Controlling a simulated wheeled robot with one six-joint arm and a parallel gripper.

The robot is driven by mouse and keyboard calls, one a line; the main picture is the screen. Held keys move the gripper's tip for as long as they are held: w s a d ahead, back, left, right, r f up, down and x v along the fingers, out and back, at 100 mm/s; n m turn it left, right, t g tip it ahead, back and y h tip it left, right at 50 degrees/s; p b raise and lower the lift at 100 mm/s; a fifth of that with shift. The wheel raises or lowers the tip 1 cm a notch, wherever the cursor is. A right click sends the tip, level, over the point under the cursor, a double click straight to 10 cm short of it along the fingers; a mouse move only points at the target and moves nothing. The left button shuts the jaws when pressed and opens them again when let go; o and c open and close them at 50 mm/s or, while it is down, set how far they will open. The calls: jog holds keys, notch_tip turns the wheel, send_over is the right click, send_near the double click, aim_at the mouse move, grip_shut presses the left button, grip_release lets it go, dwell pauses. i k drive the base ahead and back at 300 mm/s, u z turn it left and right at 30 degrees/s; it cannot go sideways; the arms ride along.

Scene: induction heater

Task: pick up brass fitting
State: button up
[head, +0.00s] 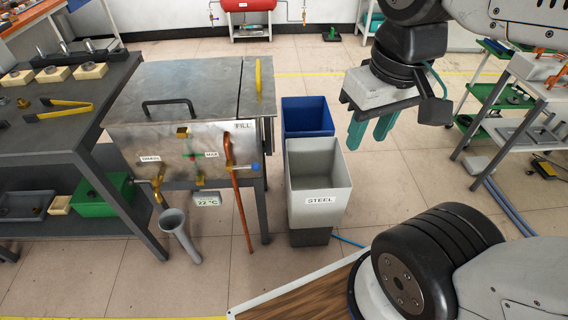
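My gripper (370,136) hangs in the upper right, with two teal fingers pointing down. A narrow gap shows between the fingers and nothing is seen held there. Brass-coloured valve parts (157,181) are mounted on the front of the metal tank.
The dark bench (60,142) also holds yellow tongs (62,109) and several cream blocks (53,74). The metal tank (190,82) stands beside it. A grey STEEL bin (318,180) and a blue bin (307,115) stand right of the tank. Open tiled floor lies in front.

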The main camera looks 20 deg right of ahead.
aim_at(22, 104)
jog(key=i, duration=0.6)
jog(key=u, duration=1.05)
jog(key=k, duration=0.4)
jog(key=u, duration=1.35)
jog(key=i, duration=1.35)
jog(key=u, duration=0.35)
jog(key=i, duration=1)
jog(key=z, duration=0.4)
